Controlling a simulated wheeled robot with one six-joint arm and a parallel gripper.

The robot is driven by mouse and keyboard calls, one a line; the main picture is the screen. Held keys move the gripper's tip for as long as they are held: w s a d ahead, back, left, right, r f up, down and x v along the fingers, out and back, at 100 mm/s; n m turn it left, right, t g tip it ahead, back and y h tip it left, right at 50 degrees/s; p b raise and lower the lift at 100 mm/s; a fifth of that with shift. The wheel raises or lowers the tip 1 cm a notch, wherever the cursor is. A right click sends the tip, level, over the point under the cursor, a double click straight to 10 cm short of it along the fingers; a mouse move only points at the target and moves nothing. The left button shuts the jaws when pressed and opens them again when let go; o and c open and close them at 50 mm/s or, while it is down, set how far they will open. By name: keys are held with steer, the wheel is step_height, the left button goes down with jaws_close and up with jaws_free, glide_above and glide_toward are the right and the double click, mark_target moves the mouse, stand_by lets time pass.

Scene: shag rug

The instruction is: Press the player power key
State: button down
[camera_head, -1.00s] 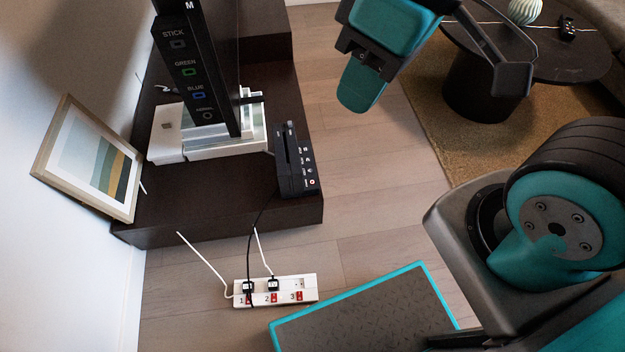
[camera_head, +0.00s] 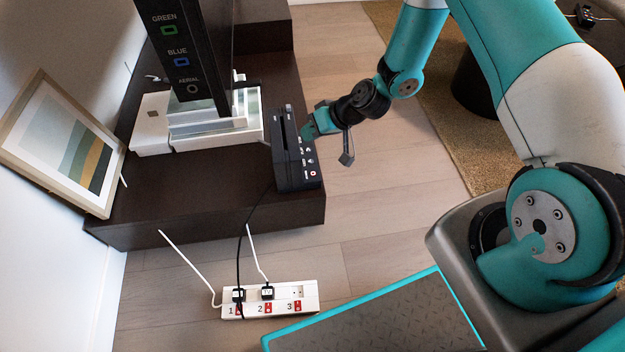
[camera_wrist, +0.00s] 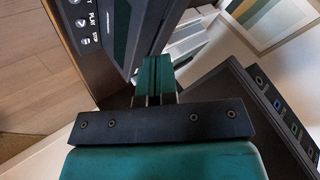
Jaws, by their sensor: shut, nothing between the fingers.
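The player (camera_head: 291,172) is a black box standing at the right end of the dark low cabinet, with a column of small keys on its right face. A key with a red mark (camera_head: 312,174) sits lowest on that face in the head view; I take it for the power key, but its label is too small to read. My gripper (camera_head: 308,131) is shut and empty, its teal tip close to the upper part of the key face. I cannot tell if it touches. In the wrist view, the shut fingers (camera_wrist: 155,80) point past the player (camera_wrist: 110,40), whose PLAY and STOP labels show.
A framed picture (camera_head: 62,150) leans at the left. A power strip (camera_head: 270,305) lies on the floor with cords.

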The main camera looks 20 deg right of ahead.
glide_above(314, 172)
step_height(314, 172, down, 4)
steer(key=shift+m+t, duration=0.3)
steer(key=shift+f, duration=0.1)
step_height(314, 172, down, 9)
steer(key=b, duration=0.7)
stand_by(1.7)
steer(key=shift+f+b, duration=0.25)
steer(key=shift+b, duration=0.15)
steer(key=shift+f, duration=0.35)
stand_by(0.4)
steer(key=shift+r, duration=0.1)
steer(key=shift+r+p, duration=0.5)
steer(key=shift+r, duration=0.2)
